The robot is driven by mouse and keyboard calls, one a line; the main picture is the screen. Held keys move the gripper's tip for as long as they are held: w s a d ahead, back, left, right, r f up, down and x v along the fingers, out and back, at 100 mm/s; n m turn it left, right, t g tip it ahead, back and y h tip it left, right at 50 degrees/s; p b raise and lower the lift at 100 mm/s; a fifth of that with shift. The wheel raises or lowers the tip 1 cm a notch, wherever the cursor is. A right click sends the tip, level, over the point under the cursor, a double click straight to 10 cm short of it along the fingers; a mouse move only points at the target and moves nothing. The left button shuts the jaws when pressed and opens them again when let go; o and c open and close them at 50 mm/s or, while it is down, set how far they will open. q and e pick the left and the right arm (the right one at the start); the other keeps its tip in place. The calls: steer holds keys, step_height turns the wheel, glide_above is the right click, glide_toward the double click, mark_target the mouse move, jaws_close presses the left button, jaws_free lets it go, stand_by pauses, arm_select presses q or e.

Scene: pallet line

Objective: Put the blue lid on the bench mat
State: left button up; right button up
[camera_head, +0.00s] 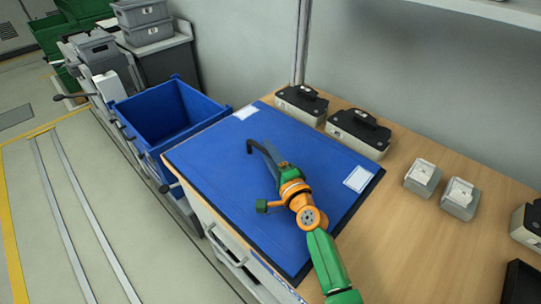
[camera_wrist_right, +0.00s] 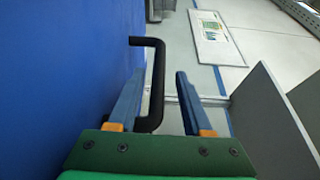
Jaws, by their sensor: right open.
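The blue lid (camera_head: 215,165), a broad flat panel with white labels, lies on the bench. A dark border, apparently the bench mat (camera_head: 342,226), shows along its right edge; the rest is covered. The lid's black bar handle (camera_head: 253,146) stands up from its surface, partly hidden by my right gripper (camera_head: 264,153). In the right wrist view, the handle (camera_wrist_right: 157,85) passes between the open fingers of my right gripper (camera_wrist_right: 158,78), with the blue lid surface (camera_wrist_right: 60,70) on the left. My left gripper is not in view.
An open blue bin (camera_head: 172,110) stands left of the bench. Black-topped cases (camera_head: 358,133) line the wall side, and small grey boxes (camera_head: 422,178) sit to the right.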

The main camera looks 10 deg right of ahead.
steer(key=v, duration=1.1)
steer(key=shift+s+f, duration=0.1)
steer(key=shift+s, duration=0.4)
